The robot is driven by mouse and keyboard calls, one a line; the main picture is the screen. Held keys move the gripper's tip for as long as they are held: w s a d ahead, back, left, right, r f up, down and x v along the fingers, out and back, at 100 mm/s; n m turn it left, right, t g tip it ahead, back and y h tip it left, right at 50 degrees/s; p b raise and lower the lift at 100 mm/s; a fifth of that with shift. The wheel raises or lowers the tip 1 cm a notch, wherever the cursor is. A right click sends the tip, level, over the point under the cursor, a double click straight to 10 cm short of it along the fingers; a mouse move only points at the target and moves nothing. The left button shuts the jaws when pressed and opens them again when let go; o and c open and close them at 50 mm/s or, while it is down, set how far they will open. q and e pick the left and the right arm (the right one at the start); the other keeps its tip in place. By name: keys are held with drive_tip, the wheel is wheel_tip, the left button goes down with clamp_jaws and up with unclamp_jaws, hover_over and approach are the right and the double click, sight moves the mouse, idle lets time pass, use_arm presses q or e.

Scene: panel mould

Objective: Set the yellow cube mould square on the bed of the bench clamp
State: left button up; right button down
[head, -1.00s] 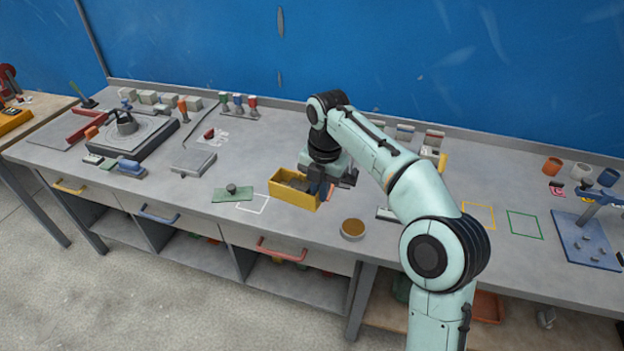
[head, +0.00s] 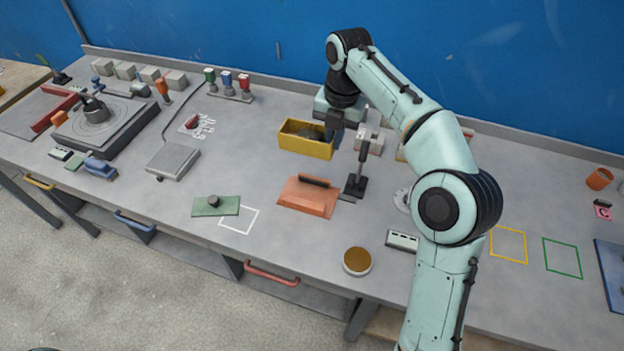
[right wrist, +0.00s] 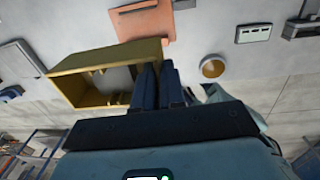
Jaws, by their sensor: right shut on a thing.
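The yellow cube mould (head: 302,147) is an open box with grey inner parts. It is upright near the middle back of the bench in the head view. My right gripper (head: 335,126) is shut on its right end wall. In the right wrist view the dark fingers (right wrist: 158,88) grip the wall of the mould (right wrist: 65,85), which seems held above the bench. A blue plate (head: 613,275) is cut off at the right edge; I cannot tell whether it is the bench clamp's bed. My left gripper is not in view.
An orange plate (head: 308,199) with a dark handle and a black stand (head: 356,185) lie in front of the mould. A round tan-topped dish (head: 357,261) is near the front edge. Yellow (head: 508,244) and green (head: 562,258) outlines mark bare bench at right.

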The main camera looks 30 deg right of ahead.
drive_tip(key=shift+w+d, duration=0.15)
drive_tip(key=shift+w, duration=0.05)
drive_tip(key=shift+w+d+f, duration=0.1)
drive_tip(key=shift+f, duration=0.15)
wheel_tip(320, 180, down, 8)
drive_tip(key=b, duration=0.4)
approach(328, 200)
use_arm(q)
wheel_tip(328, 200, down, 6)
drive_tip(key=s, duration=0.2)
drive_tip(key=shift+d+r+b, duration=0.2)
drive_tip(key=shift+b, duration=0.2)
use_arm(e)
drive_tip(key=shift+w+f, duration=0.1)
drive_tip(key=shift+f, duration=2.2)
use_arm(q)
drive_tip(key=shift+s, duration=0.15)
use_arm(e)
drive_tip(key=shift+f, duration=0.2)
drive_tip(key=c, duration=1.2)
unclamp_jaws()
